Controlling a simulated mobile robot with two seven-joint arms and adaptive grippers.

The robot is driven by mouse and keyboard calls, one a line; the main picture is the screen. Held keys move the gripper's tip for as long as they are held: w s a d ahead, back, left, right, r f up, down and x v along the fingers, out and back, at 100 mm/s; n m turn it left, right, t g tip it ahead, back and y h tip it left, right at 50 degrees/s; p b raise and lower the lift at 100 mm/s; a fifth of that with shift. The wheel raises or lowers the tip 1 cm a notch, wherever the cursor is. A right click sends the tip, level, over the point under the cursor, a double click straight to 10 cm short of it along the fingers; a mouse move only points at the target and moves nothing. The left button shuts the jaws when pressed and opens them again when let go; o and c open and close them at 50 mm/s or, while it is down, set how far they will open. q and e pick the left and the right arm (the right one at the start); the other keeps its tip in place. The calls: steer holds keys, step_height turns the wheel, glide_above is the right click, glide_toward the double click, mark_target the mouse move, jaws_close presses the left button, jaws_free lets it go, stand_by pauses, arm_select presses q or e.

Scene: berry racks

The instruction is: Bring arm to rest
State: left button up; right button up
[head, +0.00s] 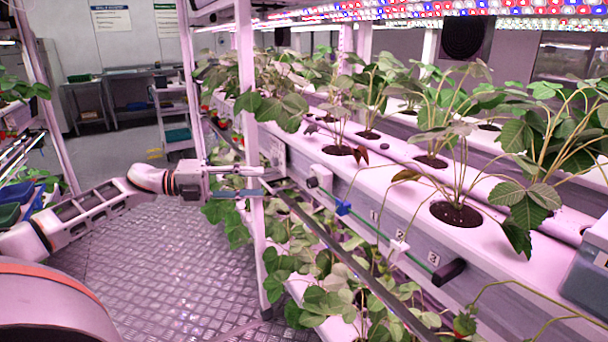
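My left arm (95,205) comes in from the left, stretched out over the metal floor. Its gripper (272,182) is beside the white upright post of the berry rack (247,120). Its two fingers look parted, one above the other, with nothing visible between them. The fingertips overlap the post and the rack's front edge in the picture; I cannot tell whether they touch. My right gripper is not in view.
Strawberry plants (455,135) grow from the white gutter (390,190), with more leaves on a lower tier (330,290). A green rod with a black handle (448,272) runs along the gutter front. The patterned floor (150,265) is clear.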

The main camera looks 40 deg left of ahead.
arm_select(q)
steer(key=s+d+f+n+t+y+p, duration=0.1)
steer(key=s+d+f+n+y+p, duration=0.15)
steer(key=f+n, duration=0.4)
steer(key=s+d+f+n+t+y+p, duration=0.1)
steer(key=s+d+f+n+y+p, duration=0.2)
steer(key=f, duration=0.7)
steer(key=s+d+f+n+t+y+p, duration=0.1)
steer(key=s+d+f+n+y+p, duration=0.2)
steer(key=f+n, duration=0.45)
steer(key=s+d+f+n+g+p, duration=0.1)
steer(key=s+d+f+n, duration=0.1)
steer(key=s+d, duration=0.3)
steer(key=s+d+f+n+g+p, duration=0.1)
steer(key=s+d+f, duration=0.3)
steer(key=d, duration=0.9)
steer(key=s+d+f+n+g+p, duration=0.1)
steer(key=s+d+f+n+g, duration=0.2)
steer(key=d, duration=0.6)
steer(key=s+f+n, duration=0.1)
steer(key=s, duration=0.1)
steer(key=shift+s, duration=0.4)
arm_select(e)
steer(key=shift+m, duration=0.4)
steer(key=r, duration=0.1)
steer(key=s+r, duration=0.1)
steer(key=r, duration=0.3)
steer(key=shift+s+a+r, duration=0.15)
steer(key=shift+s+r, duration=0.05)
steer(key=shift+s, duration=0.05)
